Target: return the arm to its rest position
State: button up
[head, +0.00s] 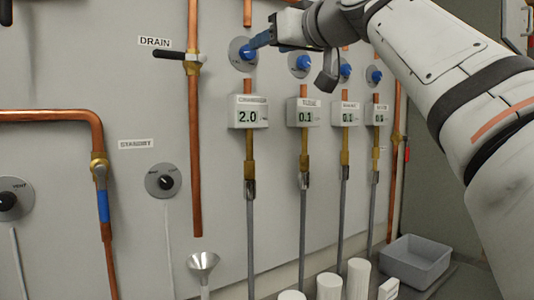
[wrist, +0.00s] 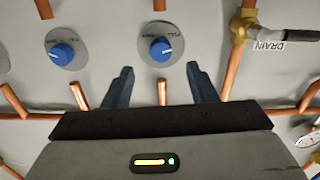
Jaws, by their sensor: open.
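My gripper (head: 257,41) is raised at the upper middle of the head view, close to the leftmost blue knob (head: 243,52) on the wall panel. In the wrist view its two dark blue fingers (wrist: 159,76) stand wide apart with nothing between them. That blue knob (wrist: 160,49) shows beyond the fingertips, roughly centred between them. I cannot tell the exact gap to it. My arm (head: 420,50) reaches in from the right and hides part of the panel's upper right.
More blue knobs (head: 303,63) sit to the right, above display boxes (head: 248,111) reading 2.0 and 0.1. A DRAIN valve handle (head: 172,54) is left of my gripper. Copper pipes (head: 194,130) stand out from the panel. White cylinders (head: 329,287) and a grey bin (head: 416,262) are below.

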jog(key=d+f+m+g+h+p, duration=0.25)
jog(key=f+p, duration=0.25)
jog(key=f, duration=0.6)
jog(key=d+f+m+g+h+p, duration=0.25)
jog(key=f+h+p, duration=0.2)
jog(key=f, duration=0.65)
jog(key=s+d+f+m+g+h+p, duration=0.1)
jog(key=s+d+f+g+p, duration=0.2)
jog(key=s+f, duration=0.7)
jog(key=s+d+f+m+g+h+p, duration=0.1)
jog(key=s+d+f+g+p, duration=0.3)
jog(key=s+f, duration=0.6)
notch_tip(320, 180, down, 3)
jog(key=shift+d+r+h, duration=0.1)
jog(key=shift+d+h, duration=0.25)
jog(key=shift+h, duration=0.15)
